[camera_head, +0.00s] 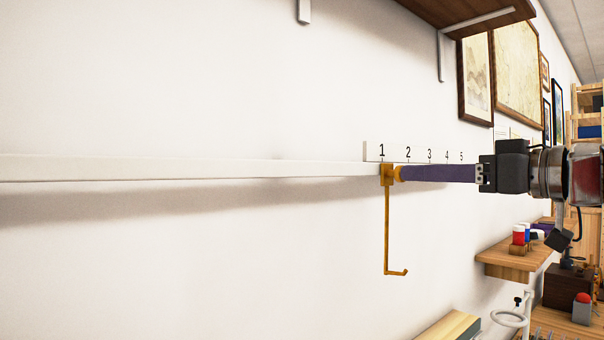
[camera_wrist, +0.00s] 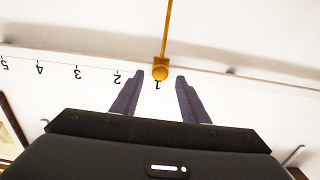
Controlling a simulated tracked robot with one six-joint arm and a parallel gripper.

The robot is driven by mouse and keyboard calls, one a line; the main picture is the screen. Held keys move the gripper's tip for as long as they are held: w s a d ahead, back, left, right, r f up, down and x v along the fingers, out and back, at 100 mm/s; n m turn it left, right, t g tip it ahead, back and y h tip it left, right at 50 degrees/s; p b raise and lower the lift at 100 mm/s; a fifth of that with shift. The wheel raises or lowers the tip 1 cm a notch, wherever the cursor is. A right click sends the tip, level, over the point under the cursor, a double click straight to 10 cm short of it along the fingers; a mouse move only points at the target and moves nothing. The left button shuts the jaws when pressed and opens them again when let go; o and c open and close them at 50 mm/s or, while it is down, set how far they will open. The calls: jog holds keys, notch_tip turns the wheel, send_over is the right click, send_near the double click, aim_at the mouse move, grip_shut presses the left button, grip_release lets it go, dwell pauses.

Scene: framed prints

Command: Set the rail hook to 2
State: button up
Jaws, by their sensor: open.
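The yellow rail hook (camera_head: 387,220) hangs from the white rail (camera_head: 200,168) at the mark 1, its long rod pointing down to a short bent tip. The number strip (camera_head: 373,151) runs from 1 to 5, with the 2 (camera_head: 408,153) to the right of the hook. My gripper (camera_head: 402,173) reaches in from the right, its purple fingers level with the knob. In the wrist view my gripper (camera_wrist: 159,78) is open, with one finger on each side of the knob and visible gaps.
A dark wooden shelf (camera_head: 465,12) with white brackets is above the rail. Framed prints (camera_head: 475,80) hang on the wall at right. A small wooden shelf (camera_head: 512,258) with red and blue items stands below my arm.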

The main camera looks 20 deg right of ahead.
jog(key=shift+x, duration=1.35)
grip_shut()
